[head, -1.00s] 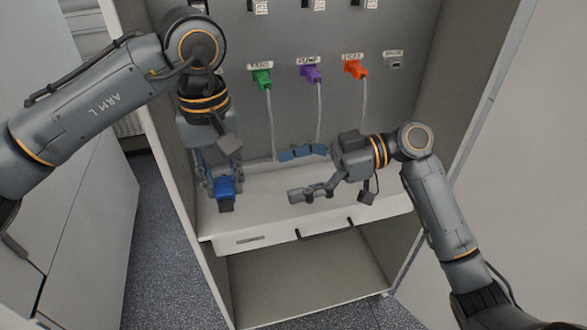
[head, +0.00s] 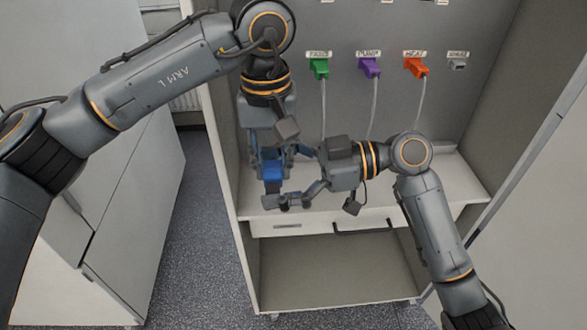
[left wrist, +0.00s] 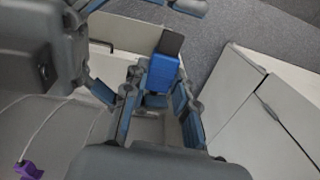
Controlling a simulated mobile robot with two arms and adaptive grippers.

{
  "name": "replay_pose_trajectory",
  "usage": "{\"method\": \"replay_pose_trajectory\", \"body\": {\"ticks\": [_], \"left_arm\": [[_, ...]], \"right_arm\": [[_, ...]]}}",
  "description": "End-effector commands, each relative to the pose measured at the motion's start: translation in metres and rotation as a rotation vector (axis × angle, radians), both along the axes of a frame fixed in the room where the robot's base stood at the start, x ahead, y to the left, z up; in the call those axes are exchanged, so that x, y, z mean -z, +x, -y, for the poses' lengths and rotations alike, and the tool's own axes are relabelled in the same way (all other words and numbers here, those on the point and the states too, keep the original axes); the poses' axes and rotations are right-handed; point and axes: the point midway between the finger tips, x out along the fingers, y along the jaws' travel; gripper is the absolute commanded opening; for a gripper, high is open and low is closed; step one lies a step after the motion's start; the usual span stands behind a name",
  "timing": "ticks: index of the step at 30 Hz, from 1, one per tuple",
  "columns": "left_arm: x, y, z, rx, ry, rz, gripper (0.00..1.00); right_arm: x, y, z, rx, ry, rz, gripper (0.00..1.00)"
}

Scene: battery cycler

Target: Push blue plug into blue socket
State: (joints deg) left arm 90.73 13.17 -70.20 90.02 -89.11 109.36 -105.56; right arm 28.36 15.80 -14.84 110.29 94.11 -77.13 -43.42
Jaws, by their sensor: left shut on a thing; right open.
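The blue plug (head: 272,171), with a dark end, is held in my left gripper (head: 271,165) in front of the cabinet's left side. The left wrist view also shows the plug (left wrist: 161,74), between the left fingers. My right gripper (head: 287,178) is open, its fingers pointing left at the plug; they overlap it in the head view, and I cannot tell if they touch it. Its grey body (left wrist: 38,60) fills the upper left of the left wrist view. A grey socket (head: 457,65) without a plug sits at the right end of the panel row; I see no blue on it.
Green (head: 319,68), purple (head: 369,67) and orange (head: 415,67) plugs with hanging cables fill the row on the panel (head: 350,100). A white shelf (head: 440,185) lies below. The cabinet's side walls bound the space. A grey cabinet (head: 120,150) stands at left.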

Motion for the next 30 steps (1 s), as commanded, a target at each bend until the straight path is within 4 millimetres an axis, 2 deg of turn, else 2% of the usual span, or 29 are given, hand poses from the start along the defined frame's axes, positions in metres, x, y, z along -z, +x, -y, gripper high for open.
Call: {"method": "replay_pose_trajectory", "body": {"ticks": [10, 11, 19, 20, 21, 24, 25, 30], "left_arm": [[-0.0002, 0.0, 0.0001, 0.0, 0.0, 0.0, 0.0], [-0.0002, 0.0, 0.0001, 0.0, 0.0, 0.0, 0.0], [-0.0003, 0.0004, 0.0003, 0.0, -0.001, 0.002, 0.0], [-0.0003, 0.0005, 0.0003, -0.001, -0.001, 0.002, 0.0], [-0.0004, 0.0007, 0.0003, -0.001, -0.002, 0.003, 0.29], [-0.0004, 0.0007, 0.0003, -0.001, -0.002, 0.003, 0.5], [-0.0004, 0.0007, 0.0002, -0.001, -0.001, 0.003, 0.54], [-0.0003, 0.0004, 0.0001, -0.001, -0.001, 0.002, 0.54]], "right_arm": [[0.0007, 0.0001, -0.0047, 0.0, 0.0, 0.0, 0.91], [0.0007, 0.0, -0.0047, 0.0, 0.0, 0.0, 0.87], [0.0006, -0.0008, -0.0049, -0.003, 0.0, 0.0, 0.32], [0.0007, -0.0011, -0.0051, -0.004, 0.0, -0.001, 0.31], [0.0004, -0.0014, -0.0052, -0.005, 0.0, 0.0, 0.26], [0.0005, -0.0017, -0.0055, -0.005, 0.0, -0.001, 0.26], [0.0005, -0.0015, -0.0054, -0.005, 0.0, -0.001, 0.25], [0.0005, -0.0008, -0.0049, -0.003, 0.0, 0.0, 0.25]]}}
